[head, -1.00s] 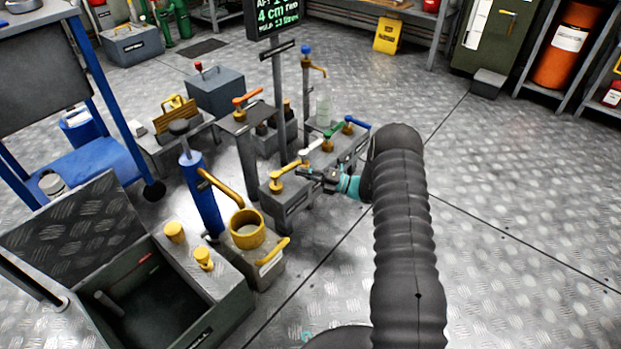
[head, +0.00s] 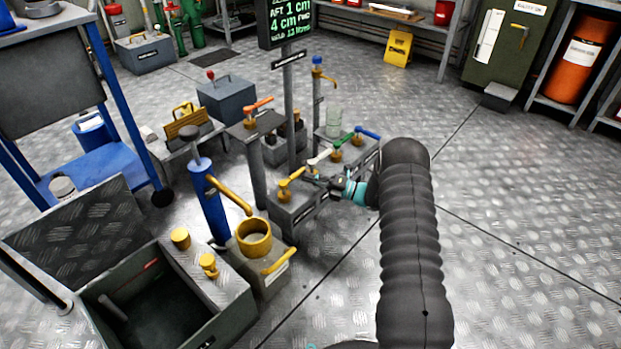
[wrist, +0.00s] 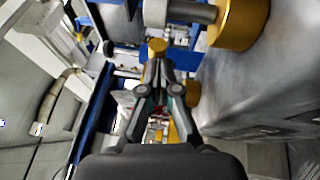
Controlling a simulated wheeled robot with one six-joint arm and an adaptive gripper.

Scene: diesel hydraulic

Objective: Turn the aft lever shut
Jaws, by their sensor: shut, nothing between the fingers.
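A row of levers stands on a grey manifold: a yellow one (head: 290,183), a white one (head: 320,157), a green one (head: 343,140) and a blue one (head: 367,133). I cannot read which is the aft lever. My gripper (head: 317,180) is shut and empty, just in front of the manifold between the yellow and white levers. In the wrist view its fingers (wrist: 156,70) point at a yellow knob (wrist: 157,47). A pale lever on a brass base (wrist: 240,22) is close at the upper right. I cannot tell whether the fingers touch any lever.
A display (head: 285,22) shows AFT 1 cm and 4 cm FWD. An orange lever (head: 258,104) stands on a pedestal behind. A blue pump (head: 206,203), a yellow-ringed pot (head: 254,237) and an open bin (head: 160,310) are at left. The floor at right is clear.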

